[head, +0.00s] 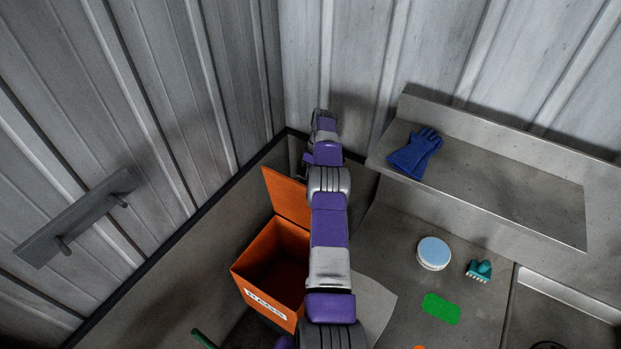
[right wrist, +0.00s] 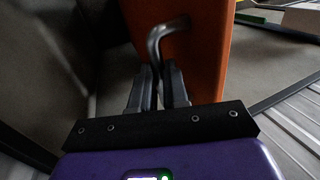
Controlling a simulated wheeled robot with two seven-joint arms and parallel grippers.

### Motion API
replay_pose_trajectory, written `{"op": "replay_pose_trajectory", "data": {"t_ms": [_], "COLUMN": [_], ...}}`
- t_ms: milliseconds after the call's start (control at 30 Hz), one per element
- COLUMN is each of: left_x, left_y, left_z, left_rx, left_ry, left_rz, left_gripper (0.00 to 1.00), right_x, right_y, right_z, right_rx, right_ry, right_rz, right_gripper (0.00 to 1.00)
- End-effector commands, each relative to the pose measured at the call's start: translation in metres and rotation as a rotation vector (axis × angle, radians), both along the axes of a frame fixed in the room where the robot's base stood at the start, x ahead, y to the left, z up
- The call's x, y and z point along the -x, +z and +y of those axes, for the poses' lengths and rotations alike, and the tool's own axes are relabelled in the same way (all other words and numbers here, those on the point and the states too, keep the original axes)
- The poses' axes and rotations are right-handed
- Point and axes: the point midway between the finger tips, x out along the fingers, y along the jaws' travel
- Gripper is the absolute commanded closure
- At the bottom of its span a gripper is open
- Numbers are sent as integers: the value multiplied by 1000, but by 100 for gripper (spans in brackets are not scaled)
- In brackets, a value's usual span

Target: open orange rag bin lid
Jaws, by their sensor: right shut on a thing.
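The orange rag bin (head: 262,262) stands left of my right arm in the head view, with a "RAGS" label on its front. Its lid (head: 287,196) is raised at the back, and the dark inside of the bin shows. In the right wrist view, the lid (right wrist: 207,50) is an upright orange panel with a bent metal handle (right wrist: 165,35). My right gripper (right wrist: 159,82) is shut on the lower part of this handle, beside the panel. Its fingertips are hard to make out in the head view. My left gripper is not in view.
A blue glove (head: 415,154) lies on the raised shelf (head: 510,190) at right. A round blue-topped tub (head: 433,252), a teal brush (head: 479,270) and a green patch (head: 441,309) are on the lower surface. Corrugated walls close off the back and left, with a grey bar (head: 75,222) on the left one.

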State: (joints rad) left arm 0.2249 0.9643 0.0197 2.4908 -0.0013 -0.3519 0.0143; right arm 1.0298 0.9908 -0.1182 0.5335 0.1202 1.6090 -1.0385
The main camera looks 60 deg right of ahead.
Motion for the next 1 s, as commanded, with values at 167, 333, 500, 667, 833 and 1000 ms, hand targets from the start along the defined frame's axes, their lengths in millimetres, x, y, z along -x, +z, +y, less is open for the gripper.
{"op": "replay_pose_trajectory", "data": {"t_ms": [167,333,500,667,833,1000], "left_x": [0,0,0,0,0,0], "left_y": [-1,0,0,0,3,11], "left_z": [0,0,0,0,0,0], "left_rx": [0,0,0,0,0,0], "left_ry": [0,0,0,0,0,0], "left_rz": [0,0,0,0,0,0], "left_gripper": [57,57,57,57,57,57], "right_x": [3,2,1,1,1,2], "right_y": [-10,-7,-3,17,52,81], "right_z": [3,2,2,2,2,3], "right_rx": [-13,-12,-9,-7,-7,-8], "right_ry": [3,2,2,1,2,2], "right_rz": [13,9,7,6,6,7], "right_gripper": [62,60,60,60,60,60]}}
